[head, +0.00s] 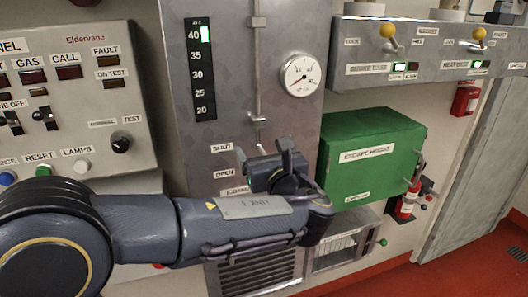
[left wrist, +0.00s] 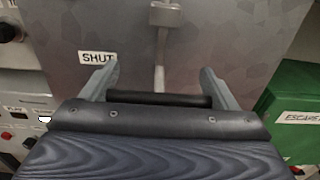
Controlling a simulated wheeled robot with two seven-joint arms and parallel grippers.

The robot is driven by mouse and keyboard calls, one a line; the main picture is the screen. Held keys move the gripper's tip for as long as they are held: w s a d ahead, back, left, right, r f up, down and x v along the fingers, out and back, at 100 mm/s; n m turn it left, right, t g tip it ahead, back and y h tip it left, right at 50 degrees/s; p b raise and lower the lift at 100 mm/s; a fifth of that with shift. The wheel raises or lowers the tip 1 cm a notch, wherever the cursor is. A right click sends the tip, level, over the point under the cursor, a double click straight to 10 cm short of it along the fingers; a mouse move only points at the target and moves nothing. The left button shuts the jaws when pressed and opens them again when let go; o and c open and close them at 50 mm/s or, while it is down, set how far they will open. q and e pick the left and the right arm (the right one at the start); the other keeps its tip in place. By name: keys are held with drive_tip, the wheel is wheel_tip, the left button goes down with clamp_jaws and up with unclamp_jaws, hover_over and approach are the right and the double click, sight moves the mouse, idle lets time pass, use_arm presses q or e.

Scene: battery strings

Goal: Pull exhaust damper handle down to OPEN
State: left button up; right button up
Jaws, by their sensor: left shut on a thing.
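The exhaust damper handle shows in the left wrist view as a black crossbar (left wrist: 160,99) on a thin metal rod that runs up to a bracket (left wrist: 165,14) on the grey duct. My left gripper (left wrist: 158,88) is shut on this crossbar, with one finger at each end of it. The SHUT label (left wrist: 97,57) is just left of the rod. In the head view my left gripper (head: 268,160) is in front of the duct, beside the SHUT (head: 222,147) and OPEN (head: 223,175) labels, and it hides the crossbar. My right gripper is not in view.
A panel with lamps and switches (head: 75,105) is on the left. A round gauge (head: 301,75) and a level scale (head: 199,70) are on the duct. A green box (head: 365,155) is close on the right. A vent grille (head: 255,275) is below my arm.

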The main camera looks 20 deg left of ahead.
use_arm(q)
drive_tip(key=shift+c, duration=0.9)
wheel_tip(320, 180, down, 8)
drive_tip(key=b, duration=0.4)
drive_tip(key=shift+r+b, duration=0.15)
drive_tip(key=shift+b, duration=0.25)
drive_tip(key=o, duration=1.3)
drive_tip(key=shift+r, duration=0.1)
drive_tip(key=b+v, duration=0.1)
drive_tip(key=v, duration=0.7)
